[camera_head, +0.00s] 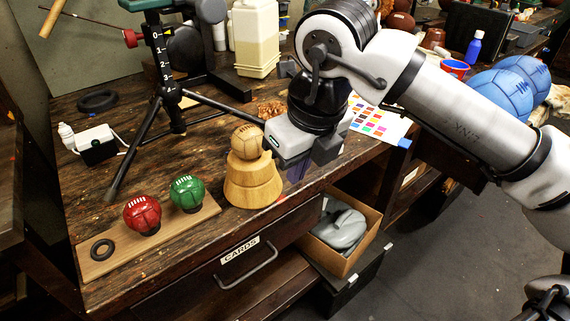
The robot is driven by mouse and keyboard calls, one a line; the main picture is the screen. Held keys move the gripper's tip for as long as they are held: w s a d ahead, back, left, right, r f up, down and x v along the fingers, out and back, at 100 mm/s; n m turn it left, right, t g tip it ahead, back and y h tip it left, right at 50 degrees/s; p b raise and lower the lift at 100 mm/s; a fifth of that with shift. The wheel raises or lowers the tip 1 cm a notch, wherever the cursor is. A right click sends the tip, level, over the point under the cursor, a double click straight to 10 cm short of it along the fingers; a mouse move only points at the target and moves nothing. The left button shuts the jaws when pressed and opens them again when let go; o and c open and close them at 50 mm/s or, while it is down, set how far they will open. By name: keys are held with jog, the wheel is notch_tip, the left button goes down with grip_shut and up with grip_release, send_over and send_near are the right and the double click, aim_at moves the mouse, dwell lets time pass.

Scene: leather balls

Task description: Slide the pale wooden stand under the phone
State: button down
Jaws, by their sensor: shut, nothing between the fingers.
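A pale wooden stepped round stand (252,188) is on the workbench near its front edge, with a tan laced ball (247,140) on top. My gripper (297,171) is just right of the stand, pointing down, shut and empty. Its fingers are partly hidden, and I cannot tell whether it touches the stand. No phone is clearly recognisable. A grey rounded object (341,228) lies in an open cardboard box below the bench front, and I cannot tell what it is.
A flat wooden board (106,266) left of the stand holds a red ball (142,214), a green ball (187,193) and a black ring (102,249). A black tripod (172,95) stands behind. A colour chart (377,123) lies behind my gripper. The bench's front edge is close.

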aim_at(247, 160)
jog(key=w+a+f, duration=0.1)
jog(key=f, duration=0.1)
jog(key=w+a+f+p, duration=0.1)
jog(key=w+f, duration=0.1)
jog(key=f, duration=0.1)
jog(key=w+a+f, duration=0.1)
jog(key=f, duration=0.2)
jog(key=shift+w+a+f+p, duration=0.2)
jog(key=shift+w+a+p, duration=0.15)
jog(key=shift+w+a+f+b, duration=0.15)
jog(key=shift+w+b, duration=0.15)
jog(key=shift+b, duration=0.05)
jog(key=w+a+b, duration=0.1)
jog(key=w, duration=0.1)
jog(key=w+a+b, duration=0.1)
jog(key=w+a, duration=0.1)
jog(key=w+a+b, duration=0.1)
jog(key=w+b, duration=0.1)
jog(key=shift+a, duration=0.25)
jog(key=shift+w+a, duration=0.25)
jog(key=shift+w, duration=0.1)
